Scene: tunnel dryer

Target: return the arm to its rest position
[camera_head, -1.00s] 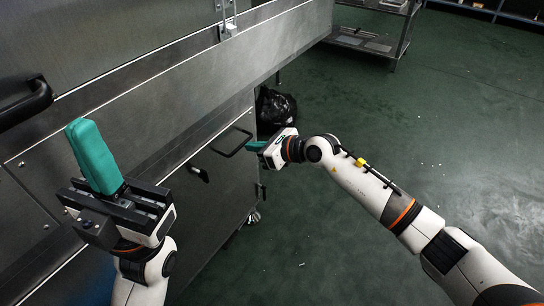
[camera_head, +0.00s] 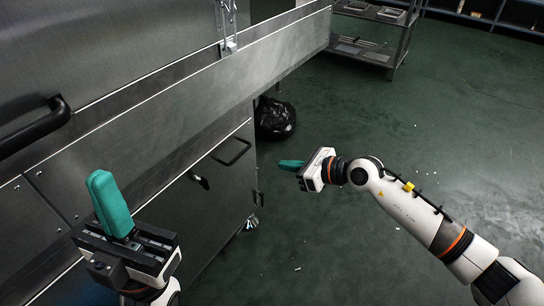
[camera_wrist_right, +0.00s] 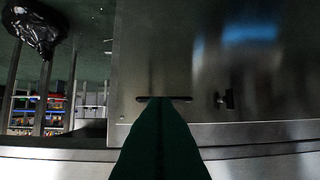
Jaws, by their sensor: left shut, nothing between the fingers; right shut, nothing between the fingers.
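My right gripper (camera_head: 284,164) has teal fingers that are shut and empty. In the head view it is held out over the green floor, to the right of the steel machine's lower door handle (camera_head: 232,152), with a clear gap between them. In the right wrist view its closed fingers (camera_wrist_right: 161,110) point toward the steel panel and its dark handle (camera_wrist_right: 182,98). My left gripper (camera_head: 98,178) is upright at the lower left, in front of the machine. Its teal fingers are together and hold nothing.
The steel machine (camera_head: 150,100) fills the left side, with a larger black handle (camera_head: 35,127) and a latch (camera_head: 228,30). A black bag (camera_head: 275,118) lies on the floor beyond it. A shelf cart (camera_head: 372,45) stands at the back. The floor on the right is open.

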